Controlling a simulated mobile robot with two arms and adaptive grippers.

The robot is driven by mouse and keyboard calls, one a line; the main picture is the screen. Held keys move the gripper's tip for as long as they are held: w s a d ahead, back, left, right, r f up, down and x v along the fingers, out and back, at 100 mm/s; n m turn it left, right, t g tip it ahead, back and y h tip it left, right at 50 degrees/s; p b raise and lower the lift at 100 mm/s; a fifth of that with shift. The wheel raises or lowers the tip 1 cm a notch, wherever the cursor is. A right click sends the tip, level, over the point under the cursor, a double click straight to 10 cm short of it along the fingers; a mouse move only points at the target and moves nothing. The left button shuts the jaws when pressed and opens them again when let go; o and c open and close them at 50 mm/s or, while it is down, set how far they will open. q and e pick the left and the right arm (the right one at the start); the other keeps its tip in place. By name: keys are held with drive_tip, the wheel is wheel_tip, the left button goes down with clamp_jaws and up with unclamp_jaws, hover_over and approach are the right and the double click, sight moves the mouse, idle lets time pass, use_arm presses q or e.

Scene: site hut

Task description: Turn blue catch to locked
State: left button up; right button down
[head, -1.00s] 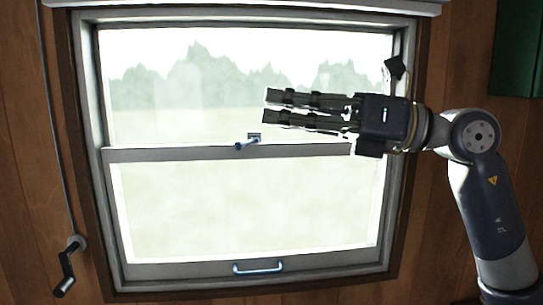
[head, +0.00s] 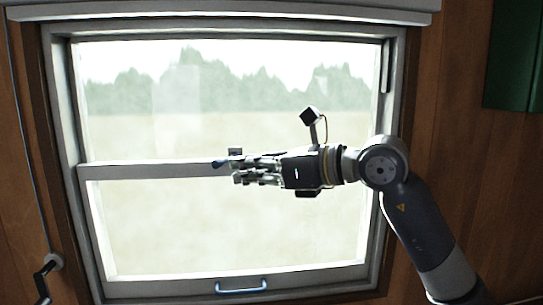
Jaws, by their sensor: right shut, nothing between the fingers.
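The blue catch (head: 219,163) sits on the meeting rail in the middle of the sash window (head: 130,172). Its blue lever points left from a small grey mount (head: 235,153). My right gripper (head: 236,169) reaches in from the right, with its fingertips right by the catch. Its fingers are shut with nothing held. They cover part of the catch's right side, and I cannot tell whether they touch it. My left gripper is not in view.
A blue pull handle (head: 241,287) is on the bottom rail of the lower sash. A crank handle (head: 45,275) with a cord hangs on the wood wall at left. A green cabinet (head: 513,55) is at the upper right. A blind casing (head: 230,12) runs along the top.

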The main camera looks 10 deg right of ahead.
sight(226, 160)
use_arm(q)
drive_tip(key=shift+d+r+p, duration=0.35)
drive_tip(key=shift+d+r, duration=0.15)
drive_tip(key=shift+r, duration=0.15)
use_arm(e)
drive_tip(key=x, duration=0.2)
drive_tip(key=shift+w+a+f, duration=0.1)
drive_tip(key=shift+w+a, duration=0.1)
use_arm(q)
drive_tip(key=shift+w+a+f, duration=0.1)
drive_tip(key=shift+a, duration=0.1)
use_arm(e)
drive_tip(key=shift+a, duration=0.1)
use_arm(q)
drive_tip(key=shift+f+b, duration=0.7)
drive_tip(key=shift+b, duration=0.2)
use_arm(e)
drive_tip(key=shift+w+a, duration=0.25)
drive_tip(key=shift+a, duration=0.4)
